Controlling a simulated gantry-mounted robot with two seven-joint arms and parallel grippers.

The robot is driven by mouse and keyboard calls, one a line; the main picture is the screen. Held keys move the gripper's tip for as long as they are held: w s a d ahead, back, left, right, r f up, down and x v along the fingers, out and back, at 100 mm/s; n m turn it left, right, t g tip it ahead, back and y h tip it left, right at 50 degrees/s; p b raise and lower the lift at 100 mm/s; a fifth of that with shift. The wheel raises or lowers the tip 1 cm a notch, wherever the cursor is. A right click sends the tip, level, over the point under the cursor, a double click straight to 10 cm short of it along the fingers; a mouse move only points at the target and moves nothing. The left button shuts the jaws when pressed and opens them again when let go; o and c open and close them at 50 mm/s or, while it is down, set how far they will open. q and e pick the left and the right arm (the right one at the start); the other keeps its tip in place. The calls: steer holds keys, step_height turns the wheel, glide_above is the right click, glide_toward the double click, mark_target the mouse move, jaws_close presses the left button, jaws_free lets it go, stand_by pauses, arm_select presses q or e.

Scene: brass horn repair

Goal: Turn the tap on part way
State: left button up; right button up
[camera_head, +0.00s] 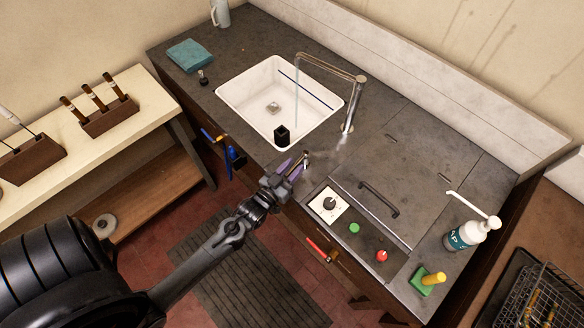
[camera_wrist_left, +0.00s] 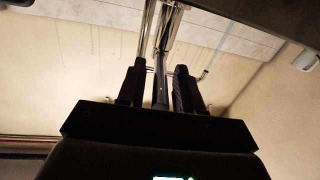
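The chrome tap (camera_head: 350,112) stands upright on the counter right of the white sink (camera_head: 226,92). Its long spout reaches left over the sink, and a thin pale stream of water (camera_head: 296,92) falls from its end. My left gripper (camera_head: 297,165) is over the counter's front edge, below and left of the tap's base. A small metal piece (camera_head: 306,159) shows at its fingertips; I cannot tell what it belongs to. In the left wrist view the fingers (camera_wrist_left: 160,80) are apart, with a dark rod and chrome tubes seen between and beyond them. My right gripper is out of view.
To the right are a black handle (camera_head: 379,197), a green button (camera_head: 354,228), a red button (camera_head: 381,255) and a pump bottle (camera_head: 468,235). A teal cloth (camera_head: 190,55) lies far left.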

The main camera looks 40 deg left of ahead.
arm_select(q)
steer(key=shift+o, duration=0.2)
steer(key=shift+s, duration=0.1)
steer(key=shift+s, duration=0.15)
steer(key=s+d, duration=0.1)
steer(key=s, duration=0.9)
steer(key=shift+s+d+b, duration=0.15)
steer(key=shift+d+b, duration=0.05)
steer(key=shift+b, duration=0.1)
